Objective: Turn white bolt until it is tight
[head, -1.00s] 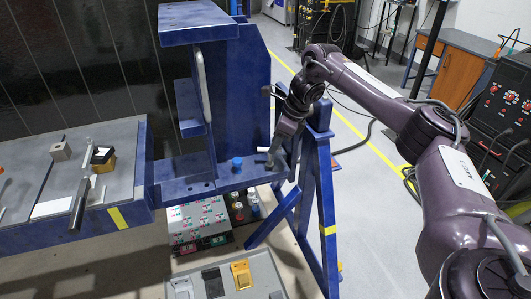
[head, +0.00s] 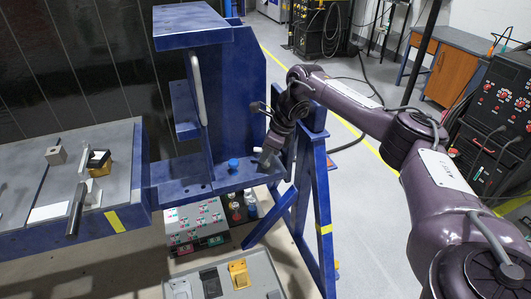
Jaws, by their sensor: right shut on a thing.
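My right gripper (head: 267,157) reaches down to the blue jig's low shelf, near its right end. It is shut on the white bolt, of which a small pale end (head: 257,149) shows just left of the fingers. The rest of the bolt is hidden by the fingers, so I cannot tell how deep it sits. A blue bolt or knob (head: 233,165) stands upright on the same shelf, to the left and apart from the gripper. My left gripper is out of view.
The blue jig (head: 238,90) rises behind the shelf, with a grey vertical handle (head: 198,88). A blue trestle leg (head: 321,215) stands close on the right. A control box (head: 195,222) and a grey case (head: 262,270) lie below. A grey-topped table (head: 110,150) is at left.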

